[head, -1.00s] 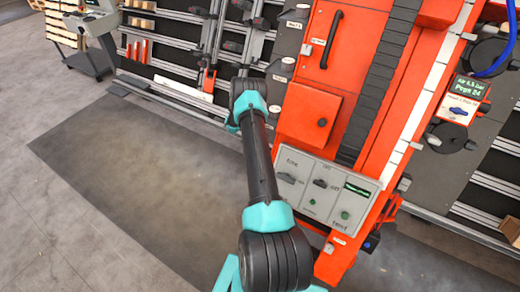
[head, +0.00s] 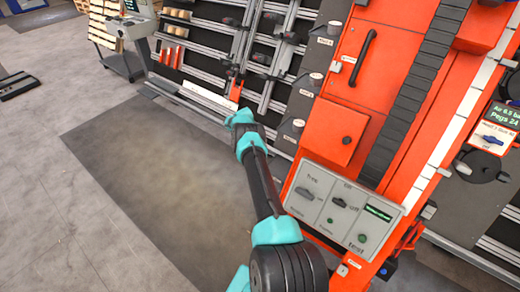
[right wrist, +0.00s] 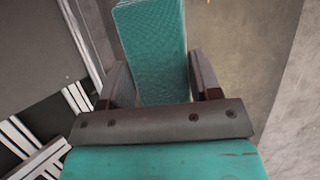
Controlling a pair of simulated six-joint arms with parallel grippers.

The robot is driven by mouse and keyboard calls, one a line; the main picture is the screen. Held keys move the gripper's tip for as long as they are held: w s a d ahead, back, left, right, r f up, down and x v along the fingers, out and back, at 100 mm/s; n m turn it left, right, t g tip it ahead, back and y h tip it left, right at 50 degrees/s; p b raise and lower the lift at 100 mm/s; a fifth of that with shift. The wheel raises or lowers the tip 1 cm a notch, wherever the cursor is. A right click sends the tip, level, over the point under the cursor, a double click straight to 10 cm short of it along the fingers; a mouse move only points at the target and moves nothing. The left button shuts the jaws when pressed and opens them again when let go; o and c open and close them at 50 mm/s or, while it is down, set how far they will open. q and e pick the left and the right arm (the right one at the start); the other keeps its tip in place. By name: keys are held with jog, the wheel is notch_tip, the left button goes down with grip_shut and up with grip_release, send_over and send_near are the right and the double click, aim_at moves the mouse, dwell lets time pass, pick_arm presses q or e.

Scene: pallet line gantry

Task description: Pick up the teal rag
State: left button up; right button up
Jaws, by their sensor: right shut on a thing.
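The teal rag (right wrist: 152,40) shows in the right wrist view as a teal, textured block-like shape. My right gripper (right wrist: 159,78) is shut on it, with one dark finger on each side. The rag extends past the fingertips to the top edge of that view. What it hangs over or touches beyond that edge is out of view. In the head view one of my arms crosses the lower middle, but no fingers or rag can be made out there. My left gripper is not in view.
An orange machine (head: 395,110) with a grey control panel (head: 343,207) stands at the right. A tool rack (head: 215,65) with rails is behind. A trolley (head: 125,45) stands at the upper left. The dark floor mat (head: 150,170) and the grey floor left of it are clear.

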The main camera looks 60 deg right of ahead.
jog(key=shift+w, duration=0.7)
jog(key=shift+w, duration=0.1)
dwell(0.4)
jog(key=shift+w+a, duration=0.15)
jog(key=shift+w, duration=0.05)
jog(key=w+a+r, duration=0.1)
jog(key=w+a, duration=0.5)
jog(key=a, duration=0.4)
jog(key=w+a+n, duration=0.1)
jog(key=w+a, duration=0.6)
jog(key=a, duration=0.3)
jog(key=w+a+r, duration=0.1)
jog(key=w+a, duration=0.5)
jog(key=a, duration=0.4)
jog(key=s+a+r, duration=0.1)
jog(key=a+r, duration=0.2)
jog(key=a, duration=1.3)
jog(key=s+a+r+n, duration=0.1)
jog(key=s+a+r, duration=0.1)
jog(key=a, duration=1.5)
jog(key=shift+s+a+r+h, duration=0.3)
jog(key=shift+r+h, duration=0.1)
jog(key=shift+r, duration=0.25)
